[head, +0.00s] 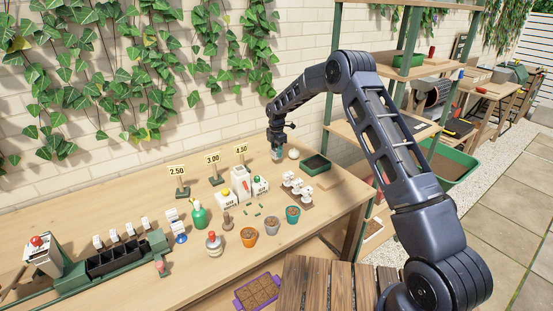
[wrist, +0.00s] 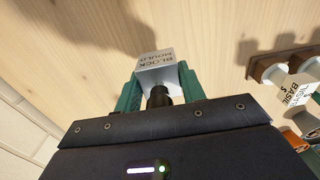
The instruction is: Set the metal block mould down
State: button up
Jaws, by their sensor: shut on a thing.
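The metal block mould (wrist: 157,66) is a grey block with "BLOCK MOULD" lettered on its face. In the wrist view my gripper (wrist: 160,90) is shut on it, with a green finger on each side. In the head view my gripper (head: 277,153) points down at the back right of the wooden bench (head: 150,278). The mould is small and hard to make out there. A shadow lies on the wood near it in the wrist view. I cannot tell whether its base touches the bench.
A small white round object (head: 294,153) and a dark green tray (head: 315,164) stand right of my gripper. White-topped items on a wooden holder (head: 297,187) stand in front. Price signs (head: 241,150) stand to the left. Orange (head: 249,237), grey and teal pots line the front.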

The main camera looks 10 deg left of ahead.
aim_at(276, 157)
jog(key=shift+f, duration=2.15)
jog(key=shift+f, duration=0.1)
jog(key=o, duration=1.1)
